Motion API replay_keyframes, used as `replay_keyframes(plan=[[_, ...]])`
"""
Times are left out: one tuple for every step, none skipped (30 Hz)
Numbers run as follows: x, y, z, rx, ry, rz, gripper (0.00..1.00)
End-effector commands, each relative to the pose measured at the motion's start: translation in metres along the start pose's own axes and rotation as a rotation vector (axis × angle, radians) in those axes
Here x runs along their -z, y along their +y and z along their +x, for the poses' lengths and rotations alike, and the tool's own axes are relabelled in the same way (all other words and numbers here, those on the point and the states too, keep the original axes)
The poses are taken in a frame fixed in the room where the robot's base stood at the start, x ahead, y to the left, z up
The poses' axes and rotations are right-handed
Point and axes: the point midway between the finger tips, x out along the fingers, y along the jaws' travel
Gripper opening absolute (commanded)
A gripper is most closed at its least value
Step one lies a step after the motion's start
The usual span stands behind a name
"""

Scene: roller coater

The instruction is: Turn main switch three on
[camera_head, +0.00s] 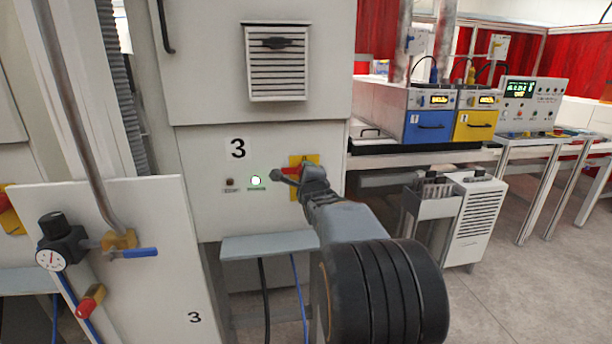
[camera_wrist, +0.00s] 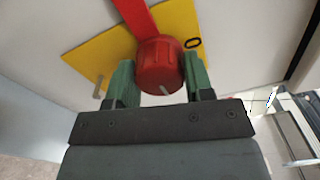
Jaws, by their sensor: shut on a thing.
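Main switch three is a red rotary handle on a yellow plate (camera_head: 304,160), on the cabinet front marked 3. Its red handle (camera_head: 287,173) shows just left of my gripper (camera_head: 305,178). In the wrist view the red knob (camera_wrist: 160,65) sits between the two green fingers of my gripper (camera_wrist: 158,85), which is shut on it. A red bar runs from the knob up and left across the yellow plate (camera_wrist: 95,55). A "0" mark shows right of the knob. My arm hides part of the plate in the head view.
A white-green lamp (camera_head: 256,181) glows left of the switch, beside a dark one (camera_head: 230,183). A small grey shelf (camera_head: 270,244) juts out below. A panel with a gauge (camera_head: 50,258) and a blue-handled valve (camera_head: 138,253) stands at left.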

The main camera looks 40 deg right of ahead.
Motion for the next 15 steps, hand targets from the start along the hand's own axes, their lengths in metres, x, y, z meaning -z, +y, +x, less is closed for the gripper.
replay_keyframes(plan=[[-0.0004,0.0000,0.0001,0.000,-0.001,0.004,0.24],[-0.0003,0.0000,0.0001,0.001,0.000,0.004,0.24],[-0.0004,0.0000,0.0001,0.001,-0.001,0.004,0.24],[-0.0004,0.0000,0.0001,0.001,-0.001,0.004,0.24],[-0.0004,0.0000,0.0001,0.001,0.000,0.004,0.24],[-0.0004,0.0000,0.0001,0.001,0.000,0.004,0.24],[-0.0004,0.0000,0.0001,0.001,0.000,0.004,0.24],[-0.0004,0.0000,0.0001,0.001,0.000,0.004,0.24],[-0.0004,-0.0001,0.0000,0.001,0.000,0.003,0.52],[-0.0003,-0.0001,0.0000,0.001,0.000,0.003,0.54],[-0.0003,-0.0001,0.0000,0.001,0.000,0.003,0.57],[-0.0002,0.0000,0.0000,0.001,0.000,0.003,0.61],[-0.0002,0.0000,0.0000,0.001,0.000,0.002,0.64],[-0.0001,-0.0001,0.0000,0.001,0.000,0.002,0.67],[0.0000,-0.0001,0.0000,0.001,0.000,0.002,0.71]])
